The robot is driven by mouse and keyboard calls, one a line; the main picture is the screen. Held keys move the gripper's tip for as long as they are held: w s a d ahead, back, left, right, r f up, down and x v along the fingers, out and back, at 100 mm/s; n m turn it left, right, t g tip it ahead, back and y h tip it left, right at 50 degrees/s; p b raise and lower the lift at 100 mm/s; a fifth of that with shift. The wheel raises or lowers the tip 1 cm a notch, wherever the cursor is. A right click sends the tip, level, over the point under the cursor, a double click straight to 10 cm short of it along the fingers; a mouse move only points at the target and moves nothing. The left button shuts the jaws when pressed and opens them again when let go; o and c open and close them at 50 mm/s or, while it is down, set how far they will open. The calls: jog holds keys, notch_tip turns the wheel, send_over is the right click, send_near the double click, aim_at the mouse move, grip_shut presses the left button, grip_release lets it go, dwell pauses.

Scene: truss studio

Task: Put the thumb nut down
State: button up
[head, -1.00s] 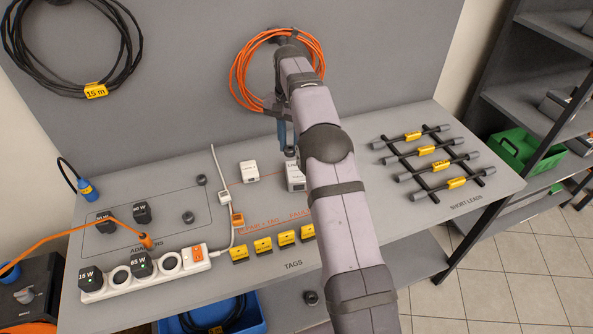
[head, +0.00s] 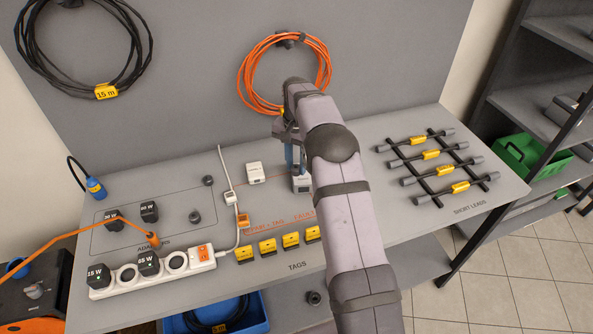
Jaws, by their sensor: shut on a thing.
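My gripper (head: 296,164) points down over the back middle of the bench, with its blue fingers just above or at a small white box (head: 302,184). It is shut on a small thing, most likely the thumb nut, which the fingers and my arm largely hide. I cannot tell whether the held thing touches the box. Similar dark round knobs stand on the left of the bench (head: 195,217), farther back (head: 208,181), and on the lower shelf (head: 313,297).
A second white box (head: 254,173) and a white cable (head: 228,185) lie left of my gripper. Yellow tags (head: 267,248) line the front. A power strip (head: 150,275) with adapters is at front left; short leads (head: 432,155) lie on a rack at right. An orange coil (head: 262,75) hangs behind.

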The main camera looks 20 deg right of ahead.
aim_at(296, 167)
jog(key=shift+f+p, duration=0.75)
jog(key=shift+f, duration=1.1)
jog(key=shift+f, duration=0.15)
jog(key=o, duration=1)
jog(key=shift+o, duration=0.2)
notch_tip(296, 167, up, 12)
jog(key=b, duration=0.2)
jog(key=shift+b, duration=0.3)
jog(key=shift+s+r, duration=0.1)
jog(key=shift+r, duration=0.1)
